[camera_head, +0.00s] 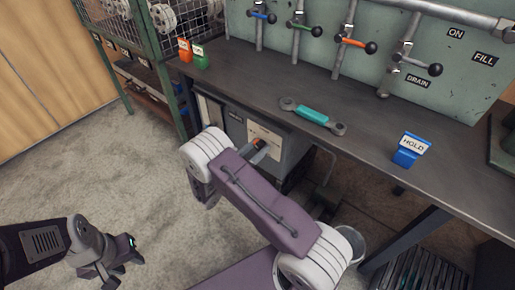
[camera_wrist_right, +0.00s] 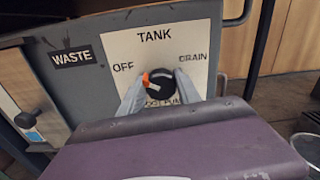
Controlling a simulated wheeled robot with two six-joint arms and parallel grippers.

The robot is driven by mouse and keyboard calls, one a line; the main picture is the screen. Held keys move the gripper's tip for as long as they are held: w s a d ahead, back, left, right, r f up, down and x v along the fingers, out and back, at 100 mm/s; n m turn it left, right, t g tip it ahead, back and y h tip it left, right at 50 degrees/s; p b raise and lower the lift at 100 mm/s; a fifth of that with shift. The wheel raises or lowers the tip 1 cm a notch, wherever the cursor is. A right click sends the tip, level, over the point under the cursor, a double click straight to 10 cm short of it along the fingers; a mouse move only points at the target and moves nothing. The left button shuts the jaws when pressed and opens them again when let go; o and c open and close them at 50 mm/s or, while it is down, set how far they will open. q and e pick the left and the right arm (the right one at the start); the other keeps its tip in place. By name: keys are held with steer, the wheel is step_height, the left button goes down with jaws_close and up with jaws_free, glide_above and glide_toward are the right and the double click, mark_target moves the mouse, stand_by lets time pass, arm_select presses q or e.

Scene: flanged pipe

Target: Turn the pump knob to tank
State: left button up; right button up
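The pump knob (camera_wrist_right: 160,83) is a round black dial with a pale bar and an orange tip on a white plate (camera_wrist_right: 195,40). The plate reads TANK at top, OFF at left and DRAIN at right. The orange tip points left, toward OFF. My right gripper (camera_wrist_right: 161,76) has one grey finger on each side of the knob. Whether they press on it I cannot tell. In the head view my right gripper (camera_head: 260,147) is at the box under the bench. My left gripper (camera_head: 122,262) hangs low over the floor, empty, fingers apart.
A WASTE label (camera_wrist_right: 72,57) is left of the plate. The bench (camera_head: 255,80) overhangs the box and carries a teal-handled wrench (camera_head: 312,115) and a blue HOLD block (camera_head: 411,149). A bucket (camera_head: 351,244) stands below. The floor at left is clear.

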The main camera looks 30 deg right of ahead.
jaws_close()
steer(key=shift+s+r+m+p, duration=0.1)
steer(key=shift+m+p, duration=0.4)
steer(key=shift+m, duration=0.2)
steer(key=m+p, duration=0.1)
steer(key=m, duration=0.2)
steer(key=m+p, duration=0.1)
steer(key=m, duration=0.2)
steer(key=shift+s+m, duration=0.15)
steer(key=shift+m, duration=0.25)
steer(key=shift+d+f+m+p, duration=0.15)
steer(key=shift+m+p, duration=0.15)
steer(key=shift+m, duration=0.5)
steer(key=shift+a+f+m+p, duration=0.1)
steer(key=shift+m+p, duration=0.2)
steer(key=shift+m, duration=0.5)
